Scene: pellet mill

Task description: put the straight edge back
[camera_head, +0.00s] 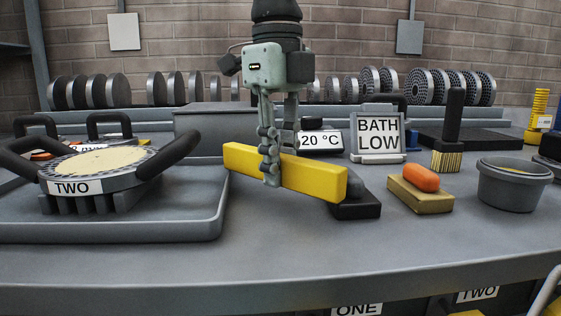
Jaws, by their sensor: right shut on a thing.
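The straight edge is a long yellow bar (310,178). My right gripper (270,180) comes down from the top middle and is shut on the bar left of its midpoint. The bar slopes down to the right, and its right end is in front of a dark block (355,205). I cannot tell whether the bar touches that block. My left gripper is not in view.
A grey tray (190,225) at left holds a round, two-handled plate labelled TWO (95,170). Right of the bar stand a BATH LOW sign (379,136), an orange-topped block (420,195), a brush (450,130) and a grey pot (512,185). The front bench strip (300,255) is clear.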

